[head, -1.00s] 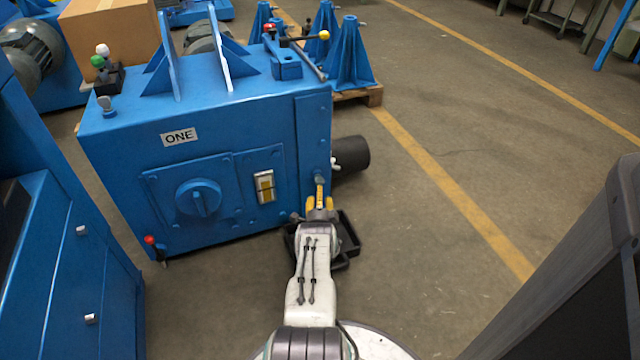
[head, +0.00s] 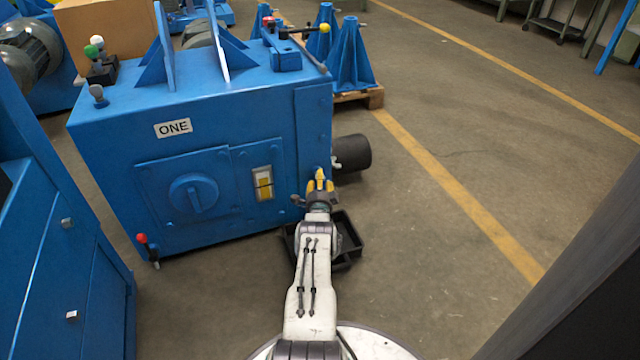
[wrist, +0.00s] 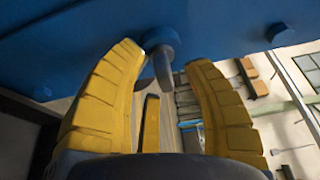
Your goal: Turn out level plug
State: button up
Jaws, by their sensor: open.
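The blue machine (head: 120,190) marked ONE stands ahead, with a gauge window (head: 263,184) on its front. In the wrist view, a grey plug with a short bar (wrist: 163,66) sticks out of a round blue boss on the machine face; I take it as the level plug. My gripper (head: 320,184) is at the lower right of the machine front and largely hides the plug in the head view. In the wrist view, the yellow fingers of my gripper (wrist: 163,60) are spread apart, with the plug between the tips. I see no finger closed on it.
A black tray (head: 350,245) lies on the floor under my gripper. A dark cylinder (head: 352,153) juts from the machine's right side. A red-tipped lever (head: 143,239) is at its lower left. Another blue cabinet (head: 85,270) stands at left. The floor at right is open.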

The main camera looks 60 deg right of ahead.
jog(key=shift+c, duration=0.2)
grip_shut()
dwell(0.4)
